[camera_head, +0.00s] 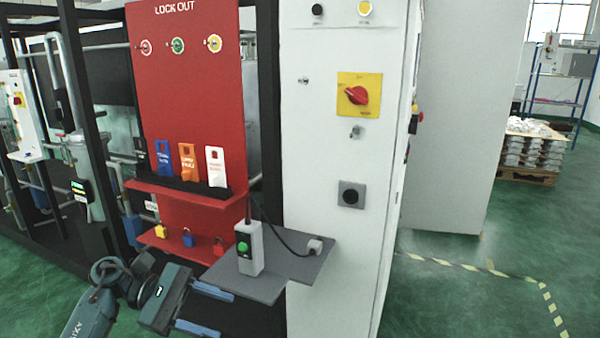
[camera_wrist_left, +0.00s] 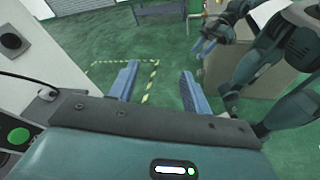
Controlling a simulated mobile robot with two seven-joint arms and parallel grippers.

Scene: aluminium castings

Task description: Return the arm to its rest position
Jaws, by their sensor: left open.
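My left gripper (camera_head: 206,310) is at the bottom of the head view, in front of and below the grey shelf. Its two blue fingers are spread apart. The right arm is outside the head view.
A grey shelf (camera_head: 308,266) with a green-button box (camera_head: 249,248) is close to the left gripper. A red lockout board (camera_head: 190,90) with tags and padlocks and a white cabinet (camera_head: 340,215) stand behind. Green floor (camera_head: 465,285) with striped tape is free at right.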

